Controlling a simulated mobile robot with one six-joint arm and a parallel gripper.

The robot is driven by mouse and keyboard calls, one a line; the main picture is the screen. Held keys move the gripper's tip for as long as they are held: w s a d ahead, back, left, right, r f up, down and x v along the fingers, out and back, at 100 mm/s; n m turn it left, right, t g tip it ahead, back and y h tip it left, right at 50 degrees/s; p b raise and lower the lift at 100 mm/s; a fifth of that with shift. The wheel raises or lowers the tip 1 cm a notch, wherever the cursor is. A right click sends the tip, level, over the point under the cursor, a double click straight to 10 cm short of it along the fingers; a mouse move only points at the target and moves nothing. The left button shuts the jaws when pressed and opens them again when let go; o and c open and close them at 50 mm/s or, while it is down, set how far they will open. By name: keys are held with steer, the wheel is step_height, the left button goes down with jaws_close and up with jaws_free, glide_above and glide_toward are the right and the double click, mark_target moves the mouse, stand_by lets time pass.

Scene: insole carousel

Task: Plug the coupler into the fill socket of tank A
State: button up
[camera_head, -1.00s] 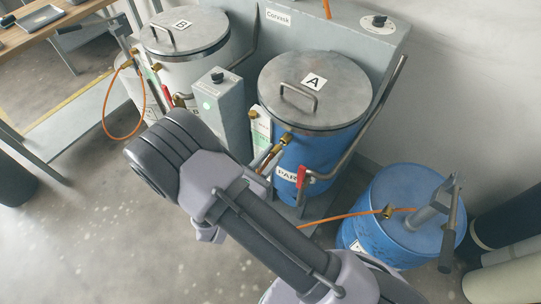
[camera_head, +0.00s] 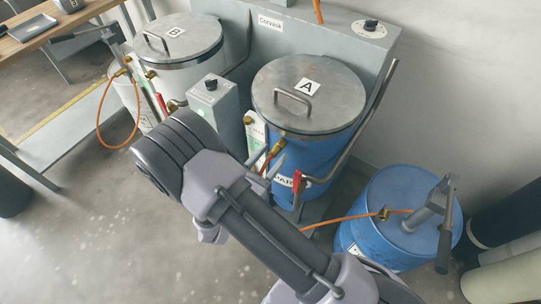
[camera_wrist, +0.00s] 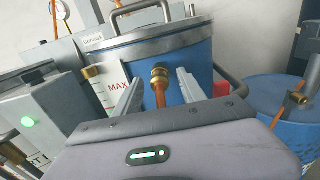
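Tank A (camera_head: 318,150) is a blue drum with a metal lid marked A; it also shows in the wrist view (camera_wrist: 210,60). The brass coupler (camera_wrist: 159,76) is at the tank's upper front, with an orange hose (camera_wrist: 160,97) running down from it. The coupler also shows under the lid in the head view (camera_head: 279,146). It appears to meet the fill socket, which I cannot tell apart from it. My gripper (camera_wrist: 158,90) is open, its fingers on either side of the coupler and hose with gaps visible. My gripper in the head view (camera_head: 268,160) is partly hidden by my arm.
Tank B (camera_head: 190,72) stands at the back left, with a grey control post (camera_head: 215,108) between the tanks. A red-handled valve (camera_head: 297,182) is beside tank A's front. A blue pump drum (camera_head: 385,225) stands at right. Floor at lower left is clear.

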steer(key=p+v, duration=0.3)
steer(key=v, duration=1.4)
steer(key=shift+s+p, duration=0.2)
steer(key=shift+p, duration=0.1)
steer(key=shift+a, duration=0.15)
